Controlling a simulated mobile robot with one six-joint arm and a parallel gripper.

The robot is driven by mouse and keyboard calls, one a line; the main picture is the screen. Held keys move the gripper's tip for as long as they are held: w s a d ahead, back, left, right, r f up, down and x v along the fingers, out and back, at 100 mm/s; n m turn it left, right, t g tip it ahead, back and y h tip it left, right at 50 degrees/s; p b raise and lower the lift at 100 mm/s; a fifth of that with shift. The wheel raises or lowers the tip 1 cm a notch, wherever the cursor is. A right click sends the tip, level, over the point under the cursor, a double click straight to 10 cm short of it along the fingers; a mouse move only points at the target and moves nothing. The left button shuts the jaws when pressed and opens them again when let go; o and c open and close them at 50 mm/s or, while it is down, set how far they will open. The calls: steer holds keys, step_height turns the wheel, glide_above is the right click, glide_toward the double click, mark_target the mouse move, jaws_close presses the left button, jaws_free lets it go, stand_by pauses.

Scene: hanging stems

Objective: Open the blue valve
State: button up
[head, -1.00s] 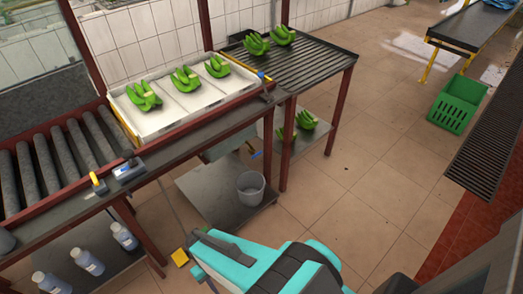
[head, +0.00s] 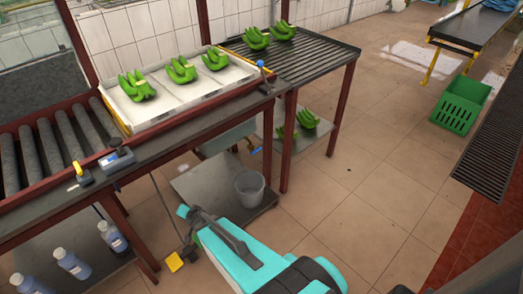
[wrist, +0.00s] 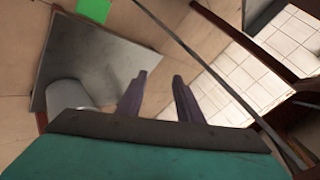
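A small blue lever (head: 256,150) shows under the packing table, beside the pale basin; I take it to be the blue valve, though it is too small to see its setting. Another blue-topped fitting (head: 261,66) stands on the table's front edge. My teal arm reaches in from the bottom of the head view, with its end low and left of the bucket, apart from the blue lever. In the wrist view my gripper (wrist: 160,76) has two dark fingers apart with nothing between them. I cannot make out the blue lever in the wrist view.
A grey bucket (head: 250,188) stands on a low metal shelf (head: 205,187), also seen in the wrist view. Dark red table legs (head: 268,150) stand close by. Several bottles (head: 72,263) sit below the rollers. Open tiled floor lies to the right, with a green crate (head: 460,103).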

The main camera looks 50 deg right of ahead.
steer(key=w+d+r+m+t+h+b, duration=0.1)
steer(key=w+d+r+m+h, duration=0.1)
steer(key=d, duration=0.3)
steer(key=w+d+r+m+t+h+b, duration=0.1)
steer(key=w+d+m+h+b, duration=0.15)
steer(key=d, duration=0.25)
steer(key=m+g+h+b, duration=0.55)
steer(key=m+h, duration=0.55)
steer(key=m, duration=0.4)
glide_toward(254, 149)
steer(key=shift+s+f+g, duration=0.25)
steer(key=shift+s, duration=0.3)
steer(key=shift+d, duration=0.15)
steer(key=x, duration=1.3)
steer(key=shift+d+p, duration=0.3)
steer(key=shift+p, duration=0.15)
steer(key=shift+w+r, duration=0.1)
